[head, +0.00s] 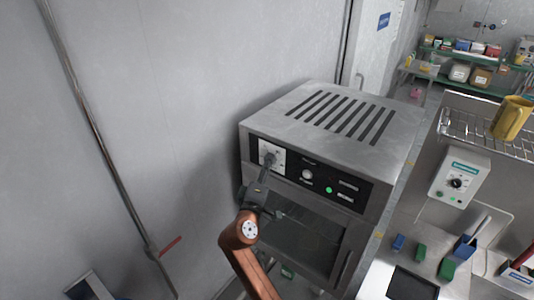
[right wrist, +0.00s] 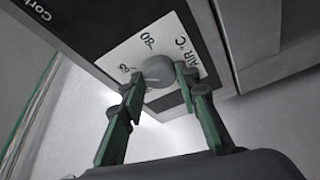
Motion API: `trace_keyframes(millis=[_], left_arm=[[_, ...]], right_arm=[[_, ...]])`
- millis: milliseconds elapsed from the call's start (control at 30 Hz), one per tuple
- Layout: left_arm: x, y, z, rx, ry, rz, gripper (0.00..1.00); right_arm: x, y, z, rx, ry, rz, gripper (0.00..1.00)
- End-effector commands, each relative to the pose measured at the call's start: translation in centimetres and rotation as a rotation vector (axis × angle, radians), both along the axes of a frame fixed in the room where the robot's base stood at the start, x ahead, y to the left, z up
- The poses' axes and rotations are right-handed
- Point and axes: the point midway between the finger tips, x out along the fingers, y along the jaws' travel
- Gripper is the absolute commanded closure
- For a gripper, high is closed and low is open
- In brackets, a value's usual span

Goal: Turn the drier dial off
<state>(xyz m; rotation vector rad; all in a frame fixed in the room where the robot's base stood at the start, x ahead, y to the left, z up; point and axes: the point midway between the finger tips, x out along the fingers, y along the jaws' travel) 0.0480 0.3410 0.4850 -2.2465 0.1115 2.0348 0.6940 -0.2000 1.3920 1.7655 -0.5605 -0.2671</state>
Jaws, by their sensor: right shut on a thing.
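The drier (head: 330,120) is a grey metal box with slots in its top and a black control panel. Its dial (right wrist: 158,71) is a round grey knob on a white plate marked with numbers and "AIR °C". My right gripper (right wrist: 158,79) is shut on the dial, with one green-grey finger on each side of it. In the head view my right gripper (head: 268,163) reaches up to the white dial plate (head: 277,155) at the panel's left end and partly hides the dial. My left gripper is not in view.
A smaller knob (head: 307,174) and a lit green button (head: 329,190) sit right of the dial. A dark window door (head: 305,240) is below. A bare wall (head: 160,120) stands left. A bench with a white control box (head: 459,180) and a wire rack (head: 480,130) is at the right.

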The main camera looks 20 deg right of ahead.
Motion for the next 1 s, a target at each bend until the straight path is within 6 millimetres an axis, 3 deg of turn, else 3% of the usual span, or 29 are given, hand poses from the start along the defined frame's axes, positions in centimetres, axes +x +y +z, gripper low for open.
trace_keyframes(millis=[33,200,500,700,1000], left_arm=[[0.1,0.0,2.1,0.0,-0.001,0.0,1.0],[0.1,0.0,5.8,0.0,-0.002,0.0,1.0],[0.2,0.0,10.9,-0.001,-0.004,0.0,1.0],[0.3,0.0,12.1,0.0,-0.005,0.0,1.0],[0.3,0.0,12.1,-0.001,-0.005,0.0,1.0]], right_arm=[[0.0,-0.1,0.8,-0.025,0.037,-0.001,0.95],[0.0,0.0,1.0,-0.121,0.162,0.0,0.95],[0.0,0.0,1.1,-0.295,0.38,0.001,0.95],[0.0,0.1,0.9,-0.41,0.526,0.0,0.95],[0.2,0.2,0.9,-0.587,0.751,0.0,0.95]])
